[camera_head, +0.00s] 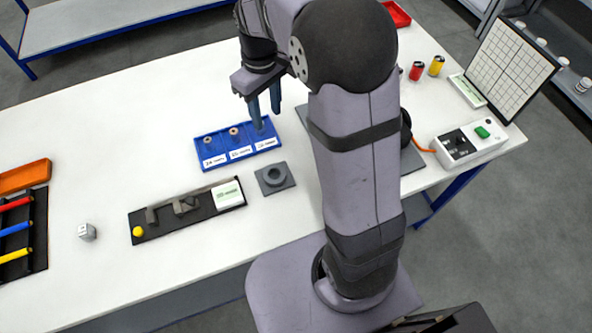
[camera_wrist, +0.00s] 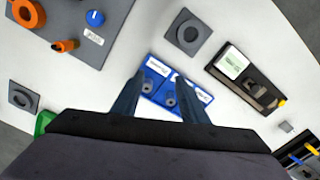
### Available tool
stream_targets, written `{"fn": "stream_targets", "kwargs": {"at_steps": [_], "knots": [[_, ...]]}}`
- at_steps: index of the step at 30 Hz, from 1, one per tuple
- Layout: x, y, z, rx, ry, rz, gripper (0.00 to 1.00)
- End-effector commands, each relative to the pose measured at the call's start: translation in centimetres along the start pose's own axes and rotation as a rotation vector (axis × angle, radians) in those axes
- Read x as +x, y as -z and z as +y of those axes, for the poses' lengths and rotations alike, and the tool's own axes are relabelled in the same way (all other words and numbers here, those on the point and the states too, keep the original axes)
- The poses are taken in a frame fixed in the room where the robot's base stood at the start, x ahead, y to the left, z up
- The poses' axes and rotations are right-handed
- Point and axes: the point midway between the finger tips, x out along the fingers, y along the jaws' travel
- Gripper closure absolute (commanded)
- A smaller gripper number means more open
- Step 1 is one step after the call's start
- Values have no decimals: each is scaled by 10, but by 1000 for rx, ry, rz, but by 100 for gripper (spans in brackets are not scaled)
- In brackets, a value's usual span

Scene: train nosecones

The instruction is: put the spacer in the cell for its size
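The blue tray (camera_head: 210,161) has three cells in a row with white labels along its front. Small spacers stand in it: one in the left cell (camera_head: 207,140) and one in the middle cell (camera_head: 233,131). My gripper (camera_head: 266,119) points down over the tray's right cell, with its fingers apart and nothing seen between them. A finger partly hides that cell, so I cannot tell if it holds a spacer. In the wrist view the tray (camera_wrist: 148,72) shows between and beyond the two spread fingers. The label numbers are too small to read surely.
A dark gauge board (camera_head: 165,229) with grey jaws, a display and a yellow knob lies in front of the tray. A grey plate with a ring (camera_head: 275,177) is beside it. A small grey cube (camera_head: 87,232) stands to the left. The table behind the tray is clear.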

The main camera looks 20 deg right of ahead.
Motion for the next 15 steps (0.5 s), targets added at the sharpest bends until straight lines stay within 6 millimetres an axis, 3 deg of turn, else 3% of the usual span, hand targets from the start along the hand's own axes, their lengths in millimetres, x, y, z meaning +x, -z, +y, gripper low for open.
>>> {"fn": "stream_targets", "kwargs": {"at_steps": [3,9,15], "knots": [[7,-44,-18,117,-1,0,60],[26,-111,-46,299,-1,2,60],[42,-155,-66,413,-1,2,60]]}}
